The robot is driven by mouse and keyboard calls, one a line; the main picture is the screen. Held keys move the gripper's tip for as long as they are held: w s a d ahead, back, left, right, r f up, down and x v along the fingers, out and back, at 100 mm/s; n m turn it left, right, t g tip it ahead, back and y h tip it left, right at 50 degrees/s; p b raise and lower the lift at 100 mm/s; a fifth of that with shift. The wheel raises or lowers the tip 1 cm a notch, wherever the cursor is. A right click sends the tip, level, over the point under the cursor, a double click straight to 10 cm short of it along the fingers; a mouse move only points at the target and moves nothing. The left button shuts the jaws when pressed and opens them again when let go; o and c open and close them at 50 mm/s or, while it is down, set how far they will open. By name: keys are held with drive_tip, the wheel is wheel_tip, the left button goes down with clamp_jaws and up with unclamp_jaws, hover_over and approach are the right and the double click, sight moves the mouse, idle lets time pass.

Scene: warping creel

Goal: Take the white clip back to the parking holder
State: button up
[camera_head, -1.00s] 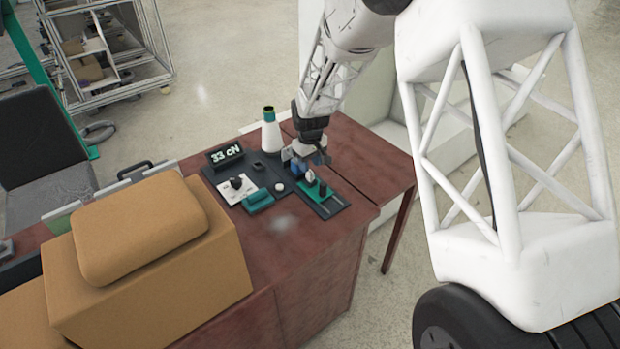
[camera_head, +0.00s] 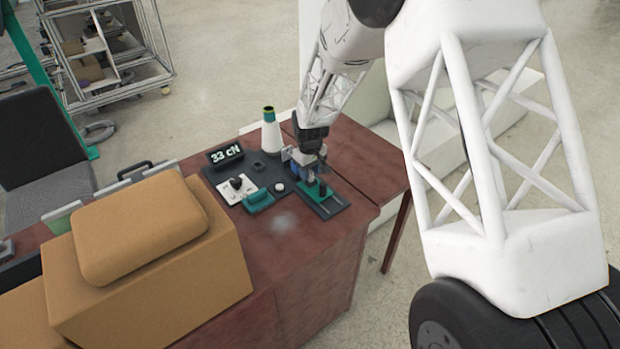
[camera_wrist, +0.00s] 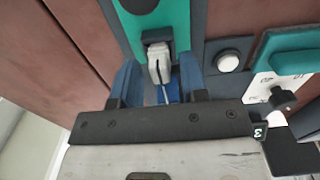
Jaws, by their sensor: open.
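The white clip (camera_wrist: 159,62) shows in the wrist view, with its far end at a dark socket on the end of a teal block (camera_wrist: 153,14). My gripper (camera_wrist: 160,72) is open, with one blue finger on each side of the clip. Gaps show between the fingers and the clip. In the head view my gripper (camera_head: 304,172) is low over the black board, just behind the teal block (camera_head: 314,189). The clip is too small and covered to make out there. I cannot tell which part is the parking holder.
A white and green cone (camera_head: 271,132) stands behind my gripper. A display reading 33 cN (camera_head: 225,155), a white knob panel (camera_head: 237,187) and a teal handle (camera_head: 258,200) lie to the left. A round white button (camera_wrist: 229,61) is close right of the fingers. Tan boxes (camera_head: 150,270) fill the front left.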

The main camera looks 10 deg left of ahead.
clamp_jaws()
drive_tip(key=shift+r, duration=0.8)
idle(0.5)
drive_tip(key=shift+r, duration=1.3)
drive_tip(key=shift+r, duration=0.1)
drive_tip(key=shift+r, duration=1.35)
drive_tip(key=shift+r, duration=0.55)
